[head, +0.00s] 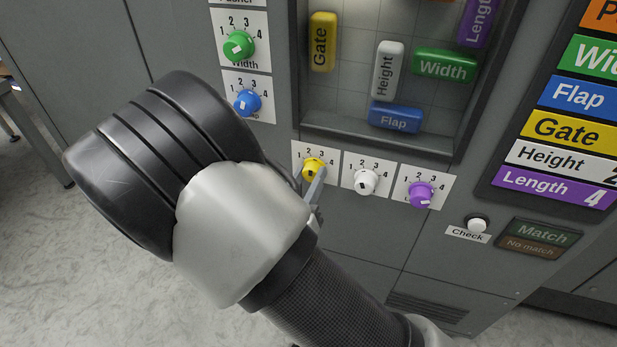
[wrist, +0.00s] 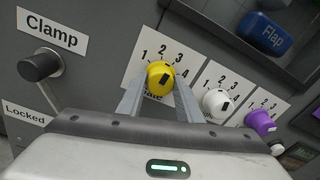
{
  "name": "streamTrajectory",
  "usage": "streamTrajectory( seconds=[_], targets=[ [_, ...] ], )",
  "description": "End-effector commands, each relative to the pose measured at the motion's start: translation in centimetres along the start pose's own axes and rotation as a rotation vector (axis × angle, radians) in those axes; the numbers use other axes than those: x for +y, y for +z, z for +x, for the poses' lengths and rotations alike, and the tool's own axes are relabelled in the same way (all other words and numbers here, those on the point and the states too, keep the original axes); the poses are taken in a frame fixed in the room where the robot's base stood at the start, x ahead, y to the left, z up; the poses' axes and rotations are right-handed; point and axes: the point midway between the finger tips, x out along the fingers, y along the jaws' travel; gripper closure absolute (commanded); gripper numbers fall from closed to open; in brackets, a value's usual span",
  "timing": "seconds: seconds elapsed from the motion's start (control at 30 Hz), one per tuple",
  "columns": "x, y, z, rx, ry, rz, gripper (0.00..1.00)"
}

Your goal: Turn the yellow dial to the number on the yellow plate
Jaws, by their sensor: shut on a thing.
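The yellow dial (head: 313,168) sits on a white number card below the display window, leftmost in a row of three dials. In the wrist view the yellow dial (wrist: 160,77) shows a black mark on its face, with 1 to 4 around it; I cannot tell exactly which number it points to. My gripper (wrist: 161,86) has one finger on each side of the dial and is shut on it. In the head view my wrist hides most of the gripper (head: 315,182). The yellow plate (head: 575,132) reads "Gate"; its number is outside the picture.
White (head: 365,181) and purple (head: 420,194) dials stand close to the right. Green (head: 239,45) and blue (head: 247,101) dials are up left. A black Clamp knob (wrist: 42,65) is left of my gripper. A Check button (head: 477,224) is lower right.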

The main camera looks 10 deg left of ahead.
Motion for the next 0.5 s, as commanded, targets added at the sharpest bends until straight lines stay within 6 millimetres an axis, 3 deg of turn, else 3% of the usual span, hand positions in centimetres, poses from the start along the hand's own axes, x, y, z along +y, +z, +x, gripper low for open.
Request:
streamTrajectory(
  seconds=[0.5],
  targets=[
    [-0.03, -0.15, -0.03, 0.010, 0.006, 0.258, 0.90]
  ],
)
